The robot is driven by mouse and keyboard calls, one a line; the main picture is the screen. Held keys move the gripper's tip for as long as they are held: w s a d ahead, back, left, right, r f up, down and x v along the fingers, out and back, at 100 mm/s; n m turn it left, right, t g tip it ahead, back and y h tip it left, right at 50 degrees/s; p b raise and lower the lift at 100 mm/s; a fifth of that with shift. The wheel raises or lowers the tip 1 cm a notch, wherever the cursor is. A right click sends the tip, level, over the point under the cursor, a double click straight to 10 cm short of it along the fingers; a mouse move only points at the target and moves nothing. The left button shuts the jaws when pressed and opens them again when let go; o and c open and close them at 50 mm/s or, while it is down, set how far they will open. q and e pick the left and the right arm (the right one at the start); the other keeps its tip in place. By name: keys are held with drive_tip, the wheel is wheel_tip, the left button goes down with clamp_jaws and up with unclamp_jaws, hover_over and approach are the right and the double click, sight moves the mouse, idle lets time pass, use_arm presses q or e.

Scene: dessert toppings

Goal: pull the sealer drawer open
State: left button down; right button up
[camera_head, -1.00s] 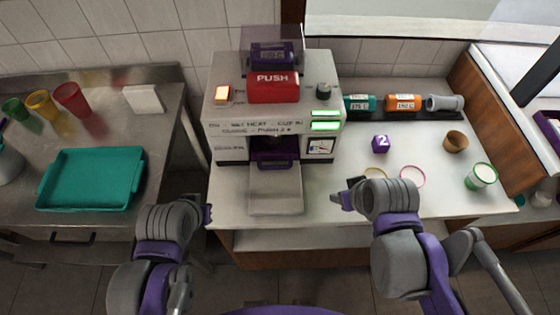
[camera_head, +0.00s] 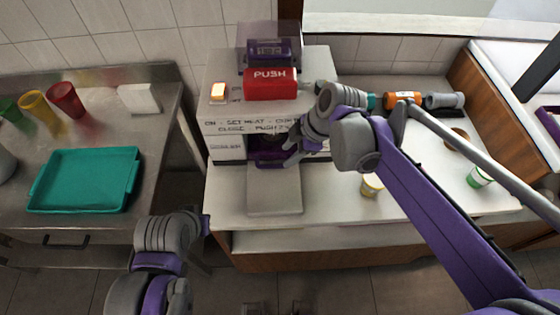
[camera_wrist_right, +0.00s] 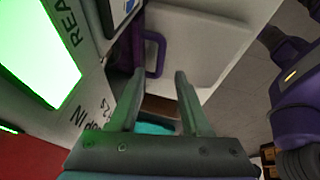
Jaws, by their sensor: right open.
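The sealer (camera_head: 222,125) is a pale box with a red PUSH block on top, standing on the counter. Its drawer has a purple handle (camera_head: 270,161) low on the front, above a pale flat plate (camera_head: 275,197). The handle also shows in the right wrist view (camera_wrist_right: 161,58), just beyond my fingertips. My right gripper (camera_head: 291,150) is at the sealer's front, beside the handle at its right. In the wrist view its fingers (camera_wrist_right: 157,98) are apart with nothing held. My left gripper (camera_head: 206,224) is low, left of the counter's front corner; its fingers are unclear.
A teal tray (camera_head: 85,180) and coloured cups (camera_head: 66,98) are on the metal table at left. A small cup (camera_head: 371,185) stands on the counter under my right arm, and a green-banded cup (camera_head: 479,177) further right. Bottles (camera_head: 403,98) lie at the back.

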sight(277, 165)
drive_tip(key=x, duration=0.6)
drive_tip(key=shift+a+f, duration=0.1)
drive_tip(key=shift+f, duration=0.05)
drive_tip(key=shift+c, duration=0.2)
clamp_jaws()
idle(1.1)
